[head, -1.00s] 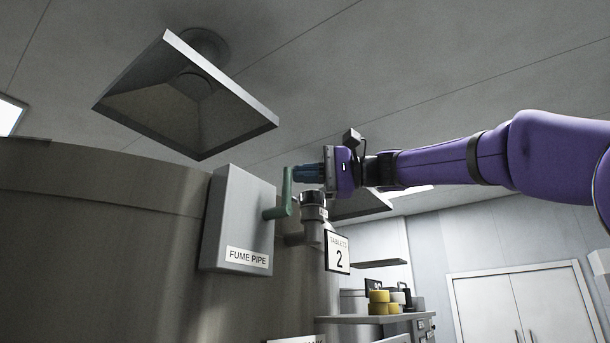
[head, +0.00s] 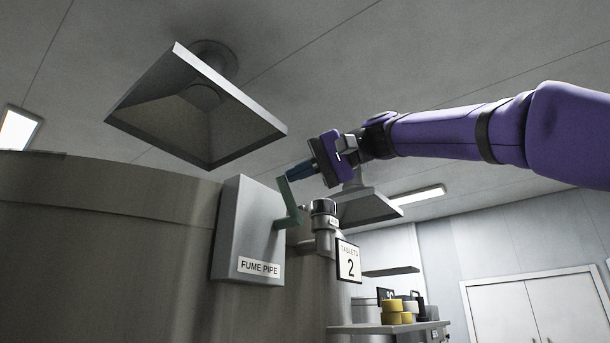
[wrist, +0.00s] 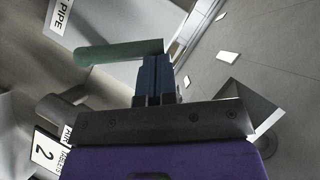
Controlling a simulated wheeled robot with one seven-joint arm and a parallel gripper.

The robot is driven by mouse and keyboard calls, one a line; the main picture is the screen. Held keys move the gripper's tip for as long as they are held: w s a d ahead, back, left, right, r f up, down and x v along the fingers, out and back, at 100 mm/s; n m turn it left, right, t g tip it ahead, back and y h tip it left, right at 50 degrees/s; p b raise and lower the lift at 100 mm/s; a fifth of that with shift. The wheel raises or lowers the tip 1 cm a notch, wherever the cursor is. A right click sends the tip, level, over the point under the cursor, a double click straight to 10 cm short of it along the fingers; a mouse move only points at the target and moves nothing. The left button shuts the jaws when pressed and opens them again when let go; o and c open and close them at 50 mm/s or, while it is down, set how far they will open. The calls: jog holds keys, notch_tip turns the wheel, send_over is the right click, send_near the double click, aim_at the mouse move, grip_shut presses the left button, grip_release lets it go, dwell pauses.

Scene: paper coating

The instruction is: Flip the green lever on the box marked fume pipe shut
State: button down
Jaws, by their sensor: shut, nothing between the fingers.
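The grey box marked FUME PIPE (head: 232,240) is mounted on the side of a large metal vessel. Its green lever (head: 292,203) sticks out from the right side, its upper end leaning left. In the wrist view the green lever (wrist: 115,53) lies across the picture, just beyond my fingertips. My gripper (head: 290,175) is shut and empty, with blue fingers pointing down and left at the lever's upper end. In the wrist view the shut fingers (wrist: 156,64) appear to touch the lever near one end. The box label (wrist: 61,14) shows partly.
The metal vessel (head: 120,250) fills the lower left. A pipe fitting with a dark cap (head: 323,207) and a TABLETS 2 sign (head: 348,260) stand close right of the lever. A fume hood (head: 200,110) hangs above, another (head: 365,207) behind my gripper.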

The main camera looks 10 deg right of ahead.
aim_at(280, 181)
jog(key=shift+s+a+f+n+t+h, duration=0.45)
jog(key=shift+s+a+n+h, duration=0.35)
jog(key=shift+n, duration=0.1)
jog(key=f+n+h, duration=0.1)
jog(key=s+a+n+t, duration=0.1)
jog(key=f+t+h, duration=0.1)
jog(key=shift+s+a+f+n+h, duration=0.3)
jog(key=shift+s+a+f+n, duration=0.05)
jog(key=shift+n, duration=0.05)
jog(key=shift+s+a+f+n+t+h, duration=0.1)
jog(key=shift+f+n+t+h, duration=0.2)
jog(key=shift+f, duration=0.1)
jog(key=shift+s+a+f+n+t+h, duration=0.1)
jog(key=shift+f+n+t+h, duration=0.05)
jog(key=shift+f+n+h, duration=0.2)
jog(key=shift+f, duration=0.15)
